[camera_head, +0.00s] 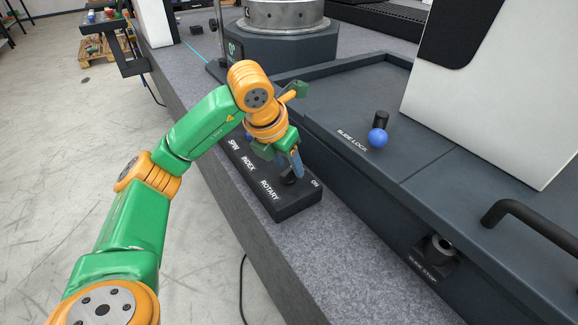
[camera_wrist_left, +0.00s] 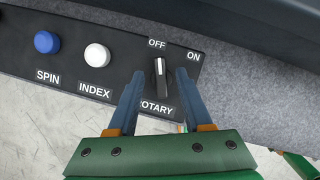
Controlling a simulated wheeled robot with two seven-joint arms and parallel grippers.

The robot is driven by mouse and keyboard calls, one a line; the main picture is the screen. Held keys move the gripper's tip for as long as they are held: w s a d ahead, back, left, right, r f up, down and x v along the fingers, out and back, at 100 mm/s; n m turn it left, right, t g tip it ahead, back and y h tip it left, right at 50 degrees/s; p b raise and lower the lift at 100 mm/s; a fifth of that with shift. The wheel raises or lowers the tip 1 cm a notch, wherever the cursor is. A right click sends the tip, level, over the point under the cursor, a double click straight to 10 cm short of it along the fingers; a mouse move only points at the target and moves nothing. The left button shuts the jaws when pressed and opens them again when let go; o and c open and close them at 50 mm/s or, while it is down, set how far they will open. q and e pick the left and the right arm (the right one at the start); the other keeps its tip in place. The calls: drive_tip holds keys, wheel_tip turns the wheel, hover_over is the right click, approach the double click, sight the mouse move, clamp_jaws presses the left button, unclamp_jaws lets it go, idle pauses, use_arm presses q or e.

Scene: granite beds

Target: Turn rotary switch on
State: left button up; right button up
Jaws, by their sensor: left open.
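The rotary switch (camera_wrist_left: 160,80) is a black knob with a white line on the dark control panel (camera_wrist_left: 110,50). Its line points up toward the OFF label, with ON to the upper right. My left gripper (camera_wrist_left: 158,76) is open, with one blue finger on each side of the knob. Gaps show between the knob and both fingers. In the head view my left gripper (camera_head: 290,165) reaches down over the ROTARY end of the panel (camera_head: 296,207), and the knob (camera_head: 289,180) is partly hidden behind the fingers.
A blue SPIN button (camera_wrist_left: 47,42) and white INDEX button (camera_wrist_left: 97,55) sit left of the knob. The panel rests on a grey granite bed (camera_head: 340,245). A dark raised machine bed with a blue-balled slide lock (camera_head: 377,137) stands to the right.

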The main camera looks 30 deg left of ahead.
use_arm(q)
drive_tip(key=shift+w+f, duration=0.1)
drive_tip(key=shift+f, duration=0.15)
clamp_jaws()
drive_tip(key=shift+r+m, duration=0.1)
drive_tip(key=shift+m, duration=0.3)
drive_tip(key=m+h+p, duration=0.2)
drive_tip(key=m, duration=0.2)
drive_tip(key=shift+r+m+p, duration=0.15)
drive_tip(key=shift+m+p, duration=0.15)
drive_tip(key=m+g+h+p, duration=0.1)
drive_tip(key=m+p, duration=0.1)
drive_tip(key=m, duration=0.1)
drive_tip(key=shift+m+g+h+p, duration=0.5)
drive_tip(key=shift+m+p, duration=0.55)
drive_tip(key=shift+m, duration=0.95)
